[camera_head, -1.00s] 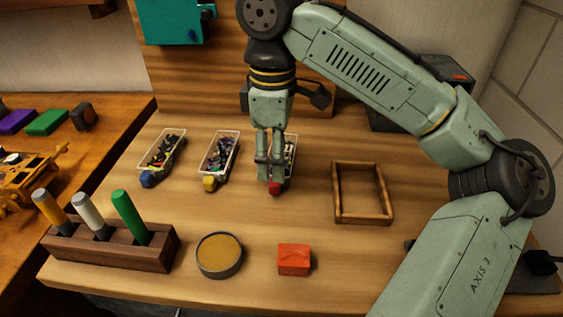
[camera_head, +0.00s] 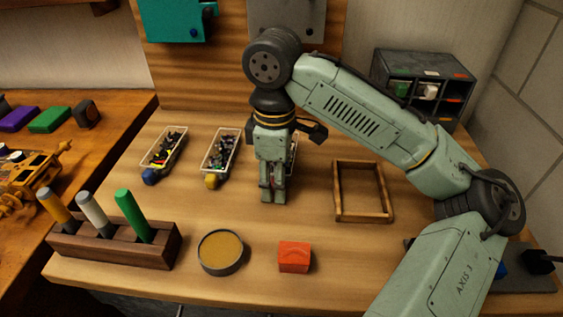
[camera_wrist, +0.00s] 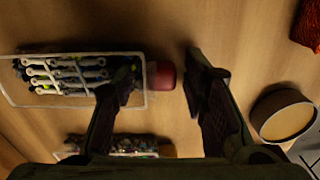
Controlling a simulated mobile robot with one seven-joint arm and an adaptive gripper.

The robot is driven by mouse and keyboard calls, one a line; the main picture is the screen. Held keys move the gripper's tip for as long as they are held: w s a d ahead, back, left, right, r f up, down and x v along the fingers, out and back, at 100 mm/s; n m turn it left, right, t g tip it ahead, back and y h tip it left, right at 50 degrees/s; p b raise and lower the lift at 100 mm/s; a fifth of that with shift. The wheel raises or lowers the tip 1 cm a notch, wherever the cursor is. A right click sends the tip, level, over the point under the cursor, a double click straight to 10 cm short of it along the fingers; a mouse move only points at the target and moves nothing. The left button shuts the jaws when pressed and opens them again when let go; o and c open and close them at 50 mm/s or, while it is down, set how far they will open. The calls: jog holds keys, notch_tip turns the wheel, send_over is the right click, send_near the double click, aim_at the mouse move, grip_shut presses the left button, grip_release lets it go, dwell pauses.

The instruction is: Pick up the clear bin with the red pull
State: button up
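The clear bin with the red pull (camera_wrist: 145,100) lies at left in the wrist view, with white wrench-like parts inside. Its red pull (camera_wrist: 162,75) lies between my two fingertips in the picture, with gaps showing on both sides. In the head view only a sliver of this bin (camera_head: 294,150) shows behind my gripper (camera_head: 273,198), and the red pull is hidden. My gripper is open in the wrist view (camera_wrist: 160,82), pointing down at the pull end. I cannot tell how far the fingertips are above the table.
Two similar bins stand to the left, with a blue pull (camera_head: 150,176) and a yellow pull (camera_head: 212,181). A wooden frame (camera_head: 337,190) lies to the right. A red block (camera_head: 294,257), a round tin (camera_head: 221,268) and a tool holder (camera_head: 120,247) stand in front.

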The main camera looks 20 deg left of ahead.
grip_shut()
dwell(0.5)
